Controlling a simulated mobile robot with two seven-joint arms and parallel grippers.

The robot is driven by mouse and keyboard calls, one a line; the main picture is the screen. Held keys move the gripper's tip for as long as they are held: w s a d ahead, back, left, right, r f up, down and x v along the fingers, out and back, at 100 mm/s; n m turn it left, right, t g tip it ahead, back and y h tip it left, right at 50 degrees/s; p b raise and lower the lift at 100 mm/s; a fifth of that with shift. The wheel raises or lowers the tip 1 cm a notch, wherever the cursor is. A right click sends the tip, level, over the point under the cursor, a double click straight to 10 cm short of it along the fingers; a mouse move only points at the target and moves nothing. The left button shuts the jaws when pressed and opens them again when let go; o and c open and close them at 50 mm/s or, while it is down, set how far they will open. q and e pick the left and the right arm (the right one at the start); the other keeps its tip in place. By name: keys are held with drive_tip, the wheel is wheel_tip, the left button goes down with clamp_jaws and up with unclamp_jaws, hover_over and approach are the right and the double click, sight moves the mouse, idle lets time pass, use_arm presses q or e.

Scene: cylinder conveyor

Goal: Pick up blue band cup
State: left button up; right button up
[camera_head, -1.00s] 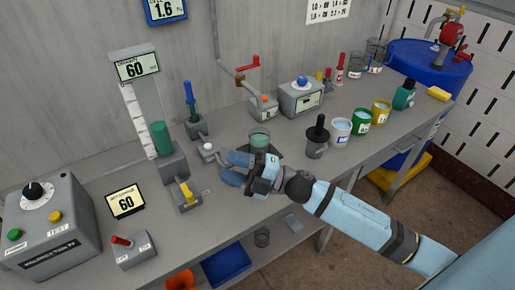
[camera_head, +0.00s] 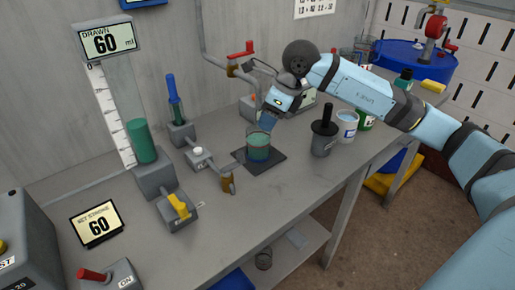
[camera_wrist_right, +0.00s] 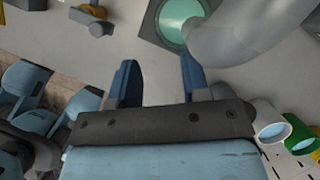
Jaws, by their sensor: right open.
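A white cup (camera_head: 347,125) with a bluish mark on its front stands toward the right of the bench, and it also shows in the right wrist view (camera_wrist_right: 272,128). Its band is too small to make out clearly. A glass beaker of green liquid (camera_head: 258,148) stands on a dark square pad (camera_head: 276,162). My right gripper (camera_head: 269,121) is above the bench just behind the beaker, left of the white cup. In the wrist view its two blue fingers (camera_wrist_right: 158,78) are apart with nothing between them. My left gripper is out of view.
A black-handled grey pot (camera_head: 324,138) stands between the beaker and the white cup. A green cup (camera_head: 366,119) is just behind the white cup. A green-filled cylinder gauge (camera_head: 142,140) and a yellow-lever valve (camera_head: 177,206) stand at left. The bench front is mostly clear.

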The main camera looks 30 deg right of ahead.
approach(248, 155)
drive_tip(key=x, duration=0.3)
drive_tip(key=b+x, duration=0.1)
drive_tip(key=x, duration=0.1)
drive_tip(key=shift+w+d+f, duration=0.15)
drive_tip(key=shift+w+d, duration=0.1)
clamp_jaws()
